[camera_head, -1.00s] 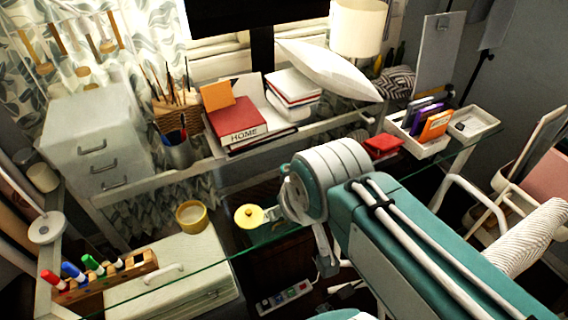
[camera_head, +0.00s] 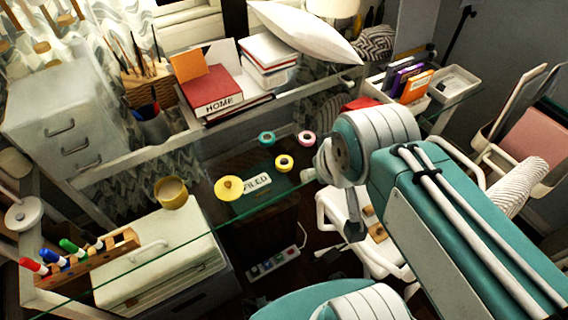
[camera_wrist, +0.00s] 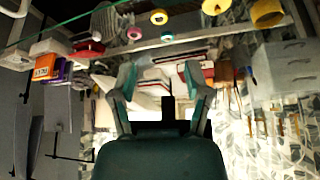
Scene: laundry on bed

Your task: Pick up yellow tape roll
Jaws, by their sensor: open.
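The yellow tape roll (camera_head: 284,163) lies on the glass desk top, left of my arm in the head view. A teal tape roll (camera_head: 267,138) and a pink tape roll (camera_head: 307,138) lie just behind it.
A round yellow lidded item (camera_head: 229,188) and a yellow cup (camera_head: 171,192) stand left of the roll. A dark box marked FILED (camera_head: 257,181) shows nearby. Books (camera_head: 211,90) and a pillow (camera_head: 305,32) are behind. A marker rack (camera_head: 80,258) is front left.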

